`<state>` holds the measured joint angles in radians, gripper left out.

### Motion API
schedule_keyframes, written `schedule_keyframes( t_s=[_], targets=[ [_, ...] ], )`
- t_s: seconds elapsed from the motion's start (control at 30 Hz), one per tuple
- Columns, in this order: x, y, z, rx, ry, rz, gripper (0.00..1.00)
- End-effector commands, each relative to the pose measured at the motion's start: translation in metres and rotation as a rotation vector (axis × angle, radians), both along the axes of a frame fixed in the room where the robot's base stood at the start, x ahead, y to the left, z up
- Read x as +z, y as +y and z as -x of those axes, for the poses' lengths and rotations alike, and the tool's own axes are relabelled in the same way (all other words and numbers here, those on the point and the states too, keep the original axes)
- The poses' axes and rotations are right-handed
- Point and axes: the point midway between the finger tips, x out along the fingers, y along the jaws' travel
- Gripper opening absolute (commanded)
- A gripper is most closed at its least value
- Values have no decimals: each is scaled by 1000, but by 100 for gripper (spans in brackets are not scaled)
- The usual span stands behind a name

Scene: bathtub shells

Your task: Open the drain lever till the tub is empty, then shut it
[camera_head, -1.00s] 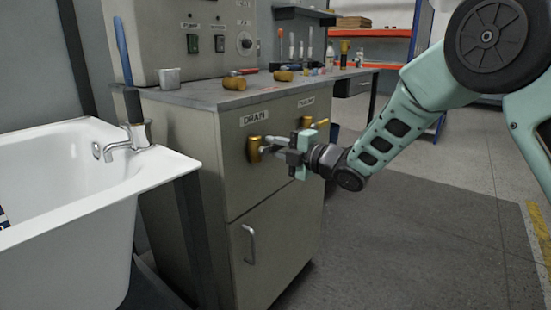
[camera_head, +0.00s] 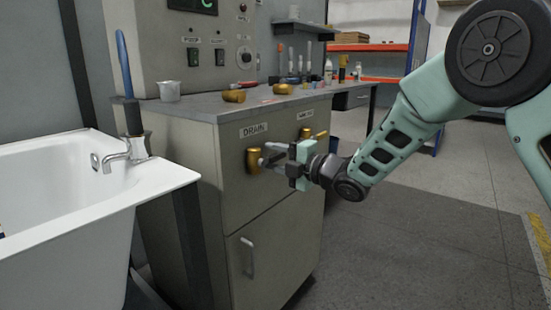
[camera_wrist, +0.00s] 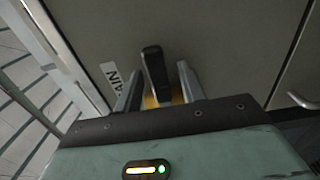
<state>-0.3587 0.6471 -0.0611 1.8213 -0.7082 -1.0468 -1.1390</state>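The drain valve (camera_head: 253,160) is a brass fitting on the cabinet front, below a white DRAIN label (camera_head: 254,130). My gripper (camera_head: 271,155) is at the valve, its fingers pointing towards the cabinet. In the wrist view the dark lever handle (camera_wrist: 154,68) stands between my two fingers (camera_wrist: 160,88), with a gap on the right; brass shows behind it. The fingers look open around the handle. The white tub (camera_head: 60,185) is at the left. Its bottom is hidden, so I cannot tell the water level.
A tap (camera_head: 125,153) stands at the tub's corner. The cabinet top (camera_head: 205,105) carries a metal cup (camera_head: 169,91) and brass pieces. A door handle (camera_head: 248,256) sticks out below. Floor to the right is clear.

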Motion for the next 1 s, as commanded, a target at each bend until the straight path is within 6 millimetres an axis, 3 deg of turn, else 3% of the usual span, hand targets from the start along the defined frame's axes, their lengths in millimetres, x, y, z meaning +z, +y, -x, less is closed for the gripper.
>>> schedule_keyframes(
  t_s=[0.27,0.8,1.0],
  targets=[
    [1,-13,9,-2,2,-1,40],
    [1,-108,83,-4,2,1,40],
    [1,-130,101,-2,1,-1,40]
  ],
)
